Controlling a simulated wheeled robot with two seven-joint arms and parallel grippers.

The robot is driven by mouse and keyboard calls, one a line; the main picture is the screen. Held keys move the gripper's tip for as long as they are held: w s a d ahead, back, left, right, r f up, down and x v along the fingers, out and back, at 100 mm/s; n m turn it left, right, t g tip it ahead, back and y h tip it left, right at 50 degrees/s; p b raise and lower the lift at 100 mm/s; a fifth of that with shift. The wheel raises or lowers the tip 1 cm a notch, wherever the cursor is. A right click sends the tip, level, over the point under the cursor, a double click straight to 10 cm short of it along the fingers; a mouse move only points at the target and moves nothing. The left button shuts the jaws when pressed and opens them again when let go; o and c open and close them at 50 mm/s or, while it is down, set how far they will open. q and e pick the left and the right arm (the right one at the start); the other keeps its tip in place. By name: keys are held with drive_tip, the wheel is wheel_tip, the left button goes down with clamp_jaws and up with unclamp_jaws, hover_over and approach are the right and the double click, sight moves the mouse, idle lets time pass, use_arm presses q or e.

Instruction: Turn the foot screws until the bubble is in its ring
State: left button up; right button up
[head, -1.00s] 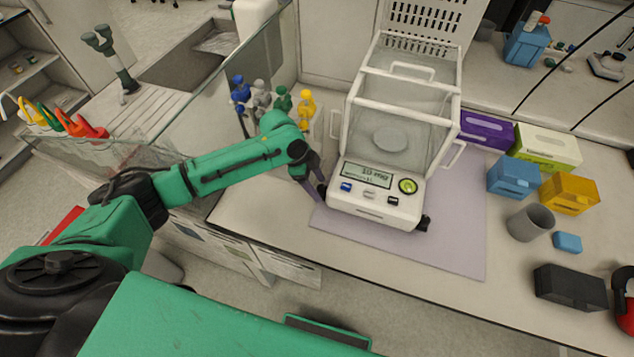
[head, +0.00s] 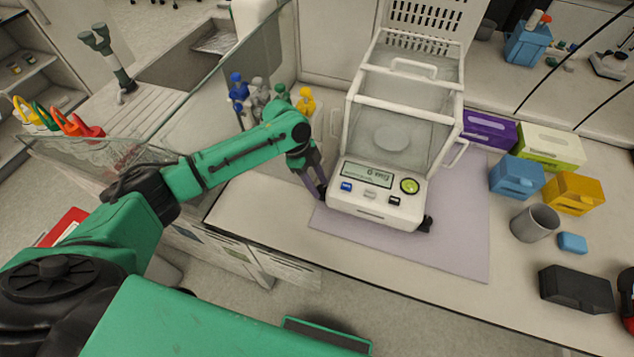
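The analytical balance (head: 385,150) stands on a lilac mat (head: 455,245), its glass draft shield closed around a round pan. Its bubble level (head: 409,186) is a yellow-green disc on the front panel; the bubble's place in its ring is too small to tell. A black foot screw (head: 426,224) shows at the front right corner. The front left foot is mostly hidden by my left gripper (head: 321,191), whose fingers reach down to that corner. Whether its fingers are closed on the foot screw I cannot tell. My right gripper is not in view.
Purple, green, blue and yellow boxes (head: 572,193), a grey cup (head: 535,222), a small blue block (head: 572,243) and a black case (head: 575,289) stand right of the balance. Colored bottles (head: 262,92) stand behind my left arm, near a glass panel. The mat's front is clear.

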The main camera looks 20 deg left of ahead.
use_arm(q)
drive_tip(key=shift+o, duration=0.5)
